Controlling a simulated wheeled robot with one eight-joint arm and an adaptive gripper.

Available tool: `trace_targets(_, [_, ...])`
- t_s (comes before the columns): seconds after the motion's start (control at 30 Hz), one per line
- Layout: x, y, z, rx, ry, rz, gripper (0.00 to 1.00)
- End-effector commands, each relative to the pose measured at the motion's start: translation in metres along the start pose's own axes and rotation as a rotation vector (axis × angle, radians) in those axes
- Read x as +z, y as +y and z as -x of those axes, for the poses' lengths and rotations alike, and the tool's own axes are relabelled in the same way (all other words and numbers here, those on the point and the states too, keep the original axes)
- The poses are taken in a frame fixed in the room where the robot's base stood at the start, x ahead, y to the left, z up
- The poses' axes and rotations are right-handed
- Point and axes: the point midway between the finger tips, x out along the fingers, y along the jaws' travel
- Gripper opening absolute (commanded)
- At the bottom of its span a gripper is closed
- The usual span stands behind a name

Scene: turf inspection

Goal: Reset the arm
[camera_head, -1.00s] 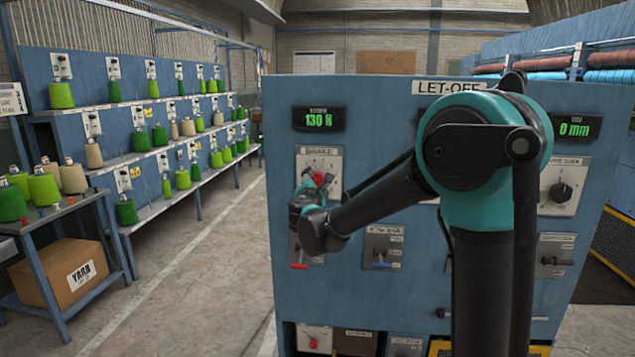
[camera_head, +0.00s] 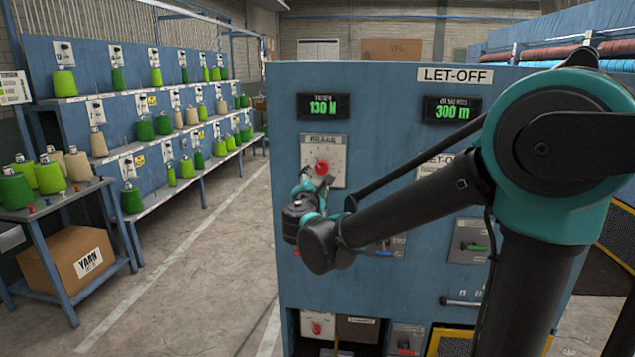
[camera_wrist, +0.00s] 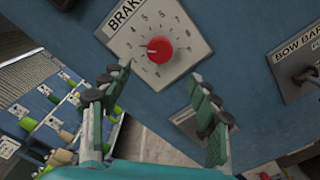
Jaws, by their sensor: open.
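My gripper (camera_wrist: 160,98) is open in the wrist view. Its two teal fingers with dark pads stand apart with nothing between them. Beyond the fingertips, a red brake knob (camera_wrist: 159,50) sits on a pale dial plate (camera_wrist: 180,22) marked BRAKE. In the head view the same knob (camera_head: 321,167) is on the blue LET-OFF panel (camera_head: 400,92), and my gripper (camera_head: 325,187) is just below it. My arm reaches across the panel from the right and hides part of it. Whether the fingers touch the panel cannot be told.
Displays reading 130 N (camera_head: 323,106) and 300 m (camera_head: 452,109) are above. A bow bar plate (camera_wrist: 302,60) is right of the dial. A yarn rack (camera_head: 95,85) and a low table with a carton (camera_head: 75,262) stand left. The floor between is clear.

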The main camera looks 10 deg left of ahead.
Motion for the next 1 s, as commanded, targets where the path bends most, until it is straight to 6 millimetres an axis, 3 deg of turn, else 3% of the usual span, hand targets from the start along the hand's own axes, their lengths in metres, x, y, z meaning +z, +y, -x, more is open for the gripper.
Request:
trace_targets(0.07, [0.004,-0.006,-0.001,-0.015,-0.003,-0.014,0.61])
trace_targets(0.17, [0.019,-0.032,-0.004,-0.076,-0.017,-0.076,0.61])
trace_targets(0.27, [0.045,-0.081,-0.004,-0.193,-0.047,-0.202,0.61])
trace_targets(0.33, [0.066,-0.124,0.001,-0.297,-0.077,-0.32,0.61])
trace_targets(0.47, [0.098,-0.207,0.025,-0.496,-0.152,-0.564,0.61])
trace_targets(0.57, [0.114,-0.268,0.055,-0.653,-0.226,-0.772,0.61])
trace_targets(0.7, [0.121,-0.343,0.112,-0.87,-0.347,-1.091,0.61])
trace_targets(0.83, [0.111,-0.391,0.169,-1.048,-0.462,-1.389,0.61])
trace_targets(1.0, [0.088,-0.417,0.224,-1.213,-0.573,-1.697,0.61])
